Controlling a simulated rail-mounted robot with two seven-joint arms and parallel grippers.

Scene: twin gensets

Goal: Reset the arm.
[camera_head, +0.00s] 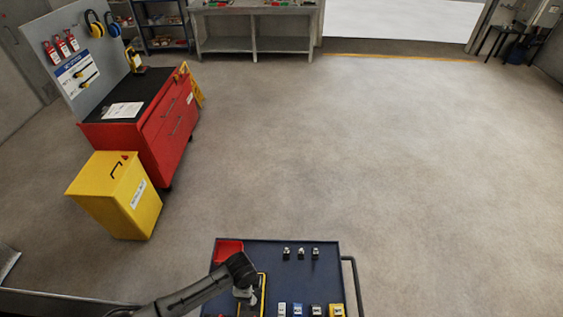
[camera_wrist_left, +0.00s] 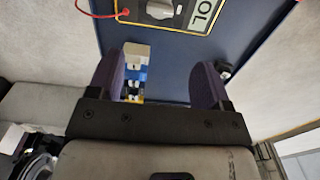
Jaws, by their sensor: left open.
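My left arm comes in from the bottom left of the head view, and its gripper (camera_head: 245,292) is over the left part of a dark blue cart top (camera_head: 265,250). In the left wrist view the gripper (camera_wrist_left: 158,75) is open, its two dark fingers wide apart. The blue surface shows between the fingers. A small white and blue item (camera_wrist_left: 135,68) is beside the left finger; I cannot tell whether they touch. Nothing is clearly held. My right gripper is not in view.
The cart holds a red tray (camera_head: 228,250), several small parts at its back and a front row of coloured items. A panel with a knob (camera_wrist_left: 160,10) shows in the wrist view. A yellow bin (camera_head: 118,195) and red tool cabinet (camera_head: 150,125) stand left. Floor right is clear.

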